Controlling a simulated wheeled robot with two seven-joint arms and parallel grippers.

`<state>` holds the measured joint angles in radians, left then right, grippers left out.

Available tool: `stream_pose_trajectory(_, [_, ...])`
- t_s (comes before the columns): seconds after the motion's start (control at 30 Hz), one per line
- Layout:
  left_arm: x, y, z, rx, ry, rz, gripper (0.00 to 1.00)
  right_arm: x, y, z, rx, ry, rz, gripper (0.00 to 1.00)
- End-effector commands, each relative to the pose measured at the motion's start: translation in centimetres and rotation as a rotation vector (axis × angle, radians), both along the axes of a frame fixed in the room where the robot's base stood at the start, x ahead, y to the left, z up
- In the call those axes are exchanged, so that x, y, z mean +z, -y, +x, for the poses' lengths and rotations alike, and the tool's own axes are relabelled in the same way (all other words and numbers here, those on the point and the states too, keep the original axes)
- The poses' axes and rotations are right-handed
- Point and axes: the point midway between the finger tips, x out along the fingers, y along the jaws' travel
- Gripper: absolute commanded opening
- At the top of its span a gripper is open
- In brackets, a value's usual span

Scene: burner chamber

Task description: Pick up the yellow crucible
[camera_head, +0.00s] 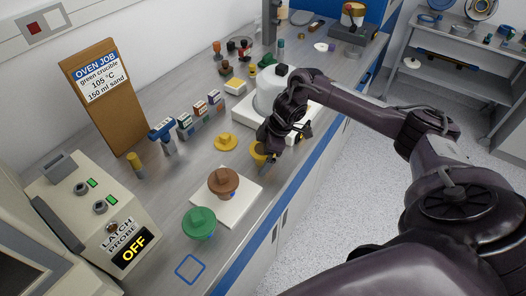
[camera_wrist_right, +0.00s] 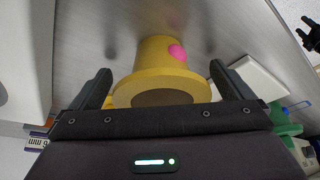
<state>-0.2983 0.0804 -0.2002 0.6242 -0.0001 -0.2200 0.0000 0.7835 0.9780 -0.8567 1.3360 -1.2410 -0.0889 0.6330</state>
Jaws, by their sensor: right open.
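The yellow crucible (camera_head: 257,152) stands on the grey bench near its front edge, partly hidden by my right gripper (camera_head: 270,150). A yellow lid-like piece (camera_head: 226,141) lies apart, to its left. In the right wrist view the yellow crucible (camera_wrist_right: 158,58) shows a pink spot and a dark opening facing the camera. My right gripper (camera_wrist_right: 162,85) is open, with one finger on each side of the crucible; I cannot tell whether they touch it. My left gripper is not in view.
A brown crucible (camera_head: 223,182) stands on a white plate (camera_head: 248,183), with a green crucible (camera_head: 199,223) nearer. A white cylindrical device (camera_head: 268,95) stands just behind my right gripper. A control box reading OFF (camera_head: 95,215) is at left. A blue square outline (camera_head: 190,269) is bare.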

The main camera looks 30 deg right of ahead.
Motion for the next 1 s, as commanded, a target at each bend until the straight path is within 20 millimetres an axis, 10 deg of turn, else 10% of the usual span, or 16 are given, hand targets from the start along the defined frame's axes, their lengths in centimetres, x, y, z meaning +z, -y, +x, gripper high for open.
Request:
stream_pose_trajectory(0.2, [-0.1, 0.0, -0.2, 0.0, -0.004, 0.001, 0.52, -0.1, 0.0, 0.0, 0.0, 0.0, -0.001, 0.97])
stream_pose_trajectory(0.57, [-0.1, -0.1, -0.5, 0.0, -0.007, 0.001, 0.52, 0.0, 0.0, 0.0, 0.0, 0.0, -0.001, 0.5])
stream_pose_trajectory(1.0, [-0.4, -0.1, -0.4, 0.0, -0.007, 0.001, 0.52, 1.1, 0.0, 0.1, 0.001, 0.003, 0.0, 0.5])
